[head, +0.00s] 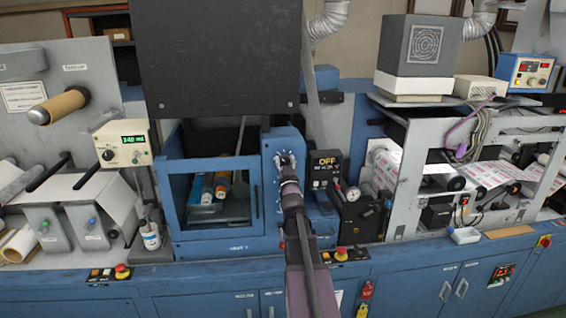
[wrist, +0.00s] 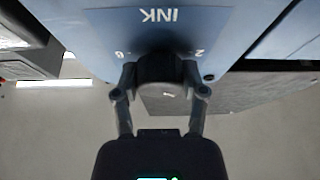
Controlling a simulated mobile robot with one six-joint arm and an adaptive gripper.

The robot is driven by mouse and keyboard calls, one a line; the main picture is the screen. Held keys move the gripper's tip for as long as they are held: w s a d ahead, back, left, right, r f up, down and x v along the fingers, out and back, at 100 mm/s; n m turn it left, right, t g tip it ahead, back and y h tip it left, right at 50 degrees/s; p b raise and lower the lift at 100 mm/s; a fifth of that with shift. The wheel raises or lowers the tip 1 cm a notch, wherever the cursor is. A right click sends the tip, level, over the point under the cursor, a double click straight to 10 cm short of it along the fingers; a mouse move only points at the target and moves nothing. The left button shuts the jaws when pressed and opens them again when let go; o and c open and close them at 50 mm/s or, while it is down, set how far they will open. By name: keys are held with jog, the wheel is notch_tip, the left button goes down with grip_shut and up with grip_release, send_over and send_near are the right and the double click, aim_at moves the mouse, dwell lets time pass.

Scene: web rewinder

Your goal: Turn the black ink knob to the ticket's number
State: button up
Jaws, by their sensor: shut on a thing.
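The black ink knob (wrist: 160,68) sits on a blue panel (wrist: 75,22) under the word INK, which appears upside down in the wrist view. My gripper (wrist: 160,78) is shut on the knob, one finger on each side. Upside-down marks show on the panel beside each finger, too small to read surely. A small light mark shows on the knob's near edge. In the head view my gripper (head: 287,164) is at the blue housing (head: 278,220) with a ring of white dial marks; it hides the knob. I cannot make out a ticket with a readable number.
A blue-framed window (head: 215,195) with rollers inside is left of the housing. A black OFF display box (head: 324,168) and a round gauge (head: 353,194) stand close on the right. A dark panel (head: 215,60) hangs above. Red stop buttons (head: 341,254) line the front ledge.

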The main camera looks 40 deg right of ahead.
jog(key=n+y, duration=0.1)
jog(key=n, duration=0.2)
jog(key=n+t+y, duration=0.1)
jog(key=n, duration=0.2)
jog(key=shift+w+r+y+p, duration=0.1)
jog(key=shift+w+y+p, duration=0.05)
jog(key=shift+y+p, duration=0.25)
jog(key=shift+n+y+p, duration=0.35)
jog(key=shift+n+y, duration=0.65)
jog(key=shift+n, duration=1.1)
jog(key=o, duration=1.1)
jog(key=shift+w+f, duration=0.1)
jog(key=shift+f, duration=0.1)
jog(key=shift+o, duration=0.2)
jog(key=shift+a+r, duration=0.1)
